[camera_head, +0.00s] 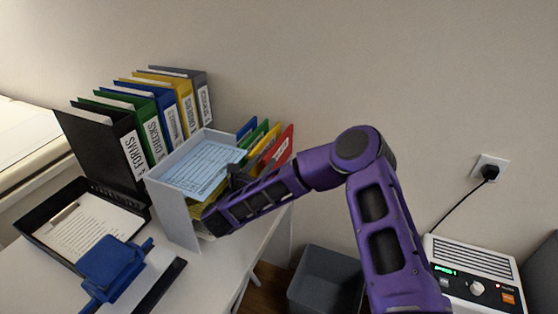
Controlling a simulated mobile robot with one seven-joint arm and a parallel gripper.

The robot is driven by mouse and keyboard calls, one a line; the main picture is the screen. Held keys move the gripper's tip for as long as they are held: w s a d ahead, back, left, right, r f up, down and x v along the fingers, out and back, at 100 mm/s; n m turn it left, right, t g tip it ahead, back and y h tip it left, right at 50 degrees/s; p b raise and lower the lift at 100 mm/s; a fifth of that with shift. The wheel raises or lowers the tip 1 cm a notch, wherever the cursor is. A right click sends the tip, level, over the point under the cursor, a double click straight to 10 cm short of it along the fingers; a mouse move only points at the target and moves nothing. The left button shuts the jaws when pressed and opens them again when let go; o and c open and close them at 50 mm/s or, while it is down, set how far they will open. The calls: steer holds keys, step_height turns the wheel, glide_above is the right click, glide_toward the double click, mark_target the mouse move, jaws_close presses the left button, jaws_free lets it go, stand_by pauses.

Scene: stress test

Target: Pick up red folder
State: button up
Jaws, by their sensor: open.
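The red folder (283,148) stands upright at the right end of a row of thin coloured folders, behind my arm's wrist. Its upper part and a white label show; its lower part is hidden by my purple arm. Yellow (263,147), green (254,135) and blue (246,128) folders stand to its left. My gripper (236,177) is at the white paper tray, to the left of and apart from the visible part of the red folder. Its dark fingers are small and partly hidden; it is open, and I see nothing held.
The white tray (172,212) holds blue printed sheets. Several large binders (120,150) stand behind it. A black tray with papers (52,254) and a blue object (115,266) are at front left. A grey bin (327,285) stands below the desk's right edge.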

mark_target(274, 146)
steer(key=x, duration=0.8)
steer(key=shift+w+f, duration=0.1)
jaws_close()
stand_by(1.3)
